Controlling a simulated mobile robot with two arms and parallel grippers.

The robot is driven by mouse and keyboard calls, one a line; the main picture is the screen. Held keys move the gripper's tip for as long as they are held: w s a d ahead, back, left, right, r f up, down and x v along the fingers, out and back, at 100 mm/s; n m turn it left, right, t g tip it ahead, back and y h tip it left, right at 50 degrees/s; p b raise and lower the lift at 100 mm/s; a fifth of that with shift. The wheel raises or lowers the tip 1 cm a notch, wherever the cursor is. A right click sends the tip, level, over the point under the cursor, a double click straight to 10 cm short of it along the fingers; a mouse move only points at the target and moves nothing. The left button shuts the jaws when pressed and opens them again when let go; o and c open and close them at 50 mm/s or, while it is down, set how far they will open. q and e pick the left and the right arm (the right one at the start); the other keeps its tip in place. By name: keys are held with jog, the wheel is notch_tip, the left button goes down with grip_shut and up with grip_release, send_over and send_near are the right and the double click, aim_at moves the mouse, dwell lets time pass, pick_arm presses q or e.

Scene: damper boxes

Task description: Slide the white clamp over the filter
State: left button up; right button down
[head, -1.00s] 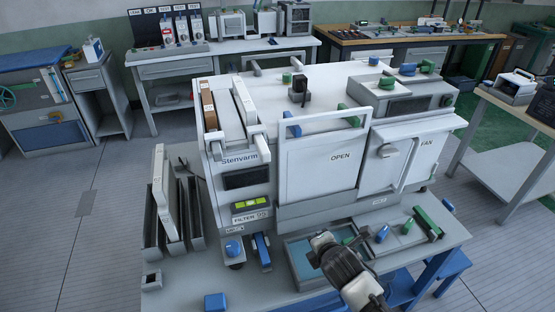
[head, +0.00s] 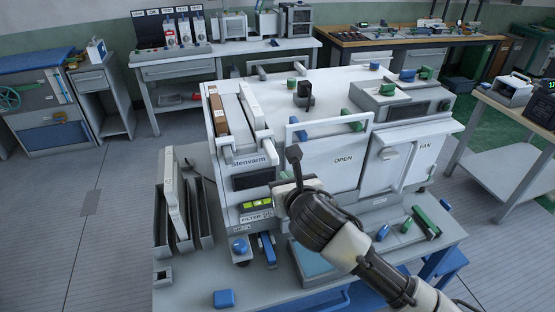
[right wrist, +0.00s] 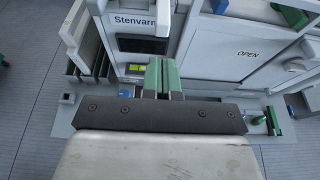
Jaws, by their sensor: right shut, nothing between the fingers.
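On the left of the top of the Stenvarm machine (head: 330,93), a brown-edged filter (head: 217,118) lies in a slot. A long white bar (head: 250,103) lies beside it. A white piece (head: 262,137) stands at the front end of the bar; I cannot tell for sure which white part is the clamp. My right gripper (head: 294,153) is shut and empty, raised in front of the machine, right of the white piece and apart from it. In the right wrist view its green fingers (right wrist: 162,75) are together below the Stenvarm label. My left gripper is not in view.
A white OPEN panel (head: 325,165) with a raised handle frame stands right of my gripper. A rack (head: 205,225) with an upright white panel stands at the left. Blue and green blocks, including a blue block (head: 224,298), lie on the bench.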

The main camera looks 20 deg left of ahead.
aim_at(274, 160)
jog(key=x, duration=0.2)
jog(key=p+x, duration=0.1)
jog(key=x, duration=0.1)
jog(key=r+p+x, duration=0.1)
jog(key=x, duration=0.2)
jog(key=shift+w+a+r, duration=0.1)
